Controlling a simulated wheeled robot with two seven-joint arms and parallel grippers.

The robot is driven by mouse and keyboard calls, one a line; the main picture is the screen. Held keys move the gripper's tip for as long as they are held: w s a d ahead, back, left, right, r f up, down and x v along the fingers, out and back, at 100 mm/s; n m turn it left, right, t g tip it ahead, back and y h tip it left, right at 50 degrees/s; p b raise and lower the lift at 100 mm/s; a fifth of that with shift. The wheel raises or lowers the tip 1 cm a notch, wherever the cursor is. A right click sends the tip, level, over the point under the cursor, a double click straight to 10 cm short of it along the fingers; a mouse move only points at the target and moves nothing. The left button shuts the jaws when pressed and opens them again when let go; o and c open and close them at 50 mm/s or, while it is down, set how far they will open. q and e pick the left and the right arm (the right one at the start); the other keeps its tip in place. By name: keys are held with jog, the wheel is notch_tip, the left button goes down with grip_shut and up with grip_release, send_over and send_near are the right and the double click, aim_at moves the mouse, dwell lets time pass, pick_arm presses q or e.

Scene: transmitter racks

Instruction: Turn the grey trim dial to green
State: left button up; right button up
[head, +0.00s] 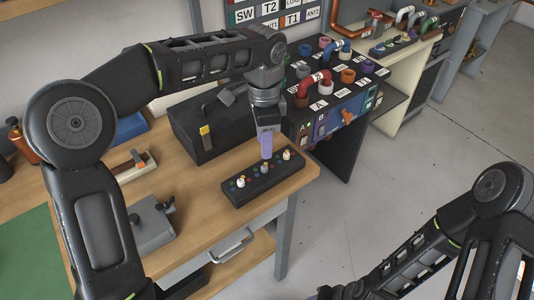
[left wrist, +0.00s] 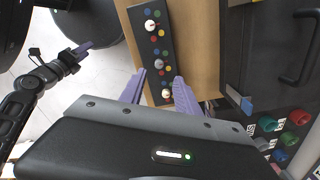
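A black dial panel (head: 262,185) lies on the wooden table, with a row of small pale knobs and coloured dots. One knob (head: 241,181) is near its left end and another (head: 286,155) near its right end. In the left wrist view the panel (left wrist: 171,45) shows three pale knobs, at the far end (left wrist: 150,24), middle (left wrist: 158,64) and near end (left wrist: 166,93). My right gripper (left wrist: 80,48) is small in the left wrist view.
A black toolbox (head: 205,125) stands behind the panel. A rack with coloured plugs and pipes (head: 335,105) stands to the right. A grey box (head: 150,228) and a tray (head: 135,165) are at left on the table. The table's front edge is close to the panel.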

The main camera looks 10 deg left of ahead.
aim_at(265, 167)
pick_arm(q)
jog(key=shift+s, duration=0.2)
jog(key=shift+w+f, duration=0.1)
jog(key=shift+f, duration=0.4)
notch_tip(265, 167, down, 7)
jog(key=shift+r+p, duration=0.1)
jog(key=shift+p, duration=0.55)
jog(key=shift+c, duration=0.2)
grip_shut()
